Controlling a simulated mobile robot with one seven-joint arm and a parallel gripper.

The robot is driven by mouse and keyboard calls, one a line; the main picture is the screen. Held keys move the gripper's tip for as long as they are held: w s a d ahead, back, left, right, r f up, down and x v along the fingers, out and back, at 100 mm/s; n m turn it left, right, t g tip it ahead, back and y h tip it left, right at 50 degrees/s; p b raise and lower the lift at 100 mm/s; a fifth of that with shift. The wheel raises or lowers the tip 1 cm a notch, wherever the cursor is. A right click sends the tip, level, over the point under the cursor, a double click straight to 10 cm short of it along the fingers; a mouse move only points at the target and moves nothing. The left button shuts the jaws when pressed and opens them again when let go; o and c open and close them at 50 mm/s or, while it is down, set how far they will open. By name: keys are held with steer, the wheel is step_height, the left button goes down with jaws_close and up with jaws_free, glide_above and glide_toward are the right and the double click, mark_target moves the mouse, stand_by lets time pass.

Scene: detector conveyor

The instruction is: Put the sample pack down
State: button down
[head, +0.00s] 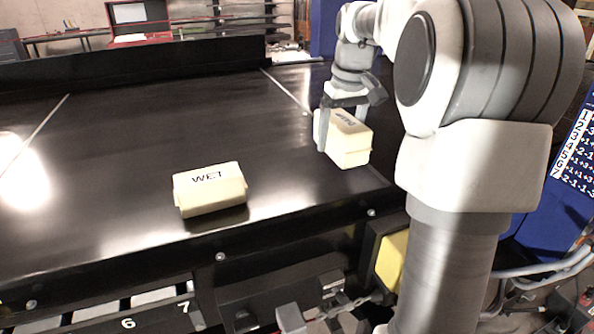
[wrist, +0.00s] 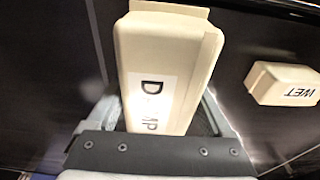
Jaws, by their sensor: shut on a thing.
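My gripper (head: 342,122) is shut on a cream sample pack (head: 350,152) over the right end of the black conveyor. In the wrist view the pack (wrist: 190,55) lies between the fingers, and its white label reads "DAMP", partly covered by the gripper. I cannot tell whether its underside touches the belt. A second cream pack (head: 209,190), labelled "WET", rests on the belt to the left, near the front edge. It also shows in the wrist view (wrist: 282,84), apart from my gripper.
The black conveyor (head: 110,130) has wide free room left of and behind the packs. A raised black wall (head: 130,62) runs along its far side. Numbered slots (head: 125,305) sit below the front edge. A blue panel with numbers (head: 575,150) stands at the right.

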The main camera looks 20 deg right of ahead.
glide_above(297, 180)
steer(key=f, duration=0.5)
steer(key=shift+s+f+p, duration=0.1)
steer(key=shift+s+p, duration=0.1)
steer(key=shift+p, duration=0.2)
steer(key=shift+f, duration=2.05)
steer(key=shift+f, duration=0.15)
jaws_free()
step_height(297, 180, up, 12)
steer(key=s, duration=0.1)
steer(key=shift+s, duration=0.4)
